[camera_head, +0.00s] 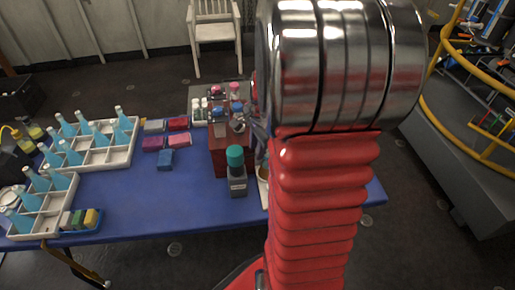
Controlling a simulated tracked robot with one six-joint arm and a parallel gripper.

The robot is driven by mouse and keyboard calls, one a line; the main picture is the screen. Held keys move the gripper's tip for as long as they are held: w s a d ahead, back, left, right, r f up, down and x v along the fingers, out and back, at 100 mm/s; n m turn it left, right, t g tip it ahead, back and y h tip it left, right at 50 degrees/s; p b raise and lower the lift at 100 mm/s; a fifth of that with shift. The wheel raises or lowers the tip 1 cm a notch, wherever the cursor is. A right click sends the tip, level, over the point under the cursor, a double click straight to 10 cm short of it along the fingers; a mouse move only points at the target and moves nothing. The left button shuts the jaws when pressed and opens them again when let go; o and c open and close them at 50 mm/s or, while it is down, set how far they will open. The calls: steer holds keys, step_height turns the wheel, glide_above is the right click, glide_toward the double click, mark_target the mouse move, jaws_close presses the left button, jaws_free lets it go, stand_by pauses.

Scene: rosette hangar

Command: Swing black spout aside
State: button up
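I cannot make out a black spout for certain. A dark red box-like thing (219,154) stands on the blue table, just left of my arm, with small dark, blue and pink parts on its top that are too small to tell apart. A grey bottle with a teal cap (236,172) stands upright in front of it. My red, ribbed arm with its chrome joint fills the centre right and hides what lies behind it. A grey sliver at the arm's left edge, beside the red box, may be part of my gripper (260,138); its fingers are hidden.
White crates (112,157) with blue bottles stand at the table's left. Coloured blocks (165,159) lie mid-table. The blue table (150,205) is clear at its front middle. A white chair (214,32) stands behind. A yellow railing (436,112) curves at the right.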

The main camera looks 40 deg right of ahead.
steer(key=shift+w+f, duration=0.15)
steer(key=shift+f, duration=0.4)
steer(key=shift+c, duration=0.4)
jaws_close()
stand_by(0.6)
steer(key=shift+d, duration=0.15)
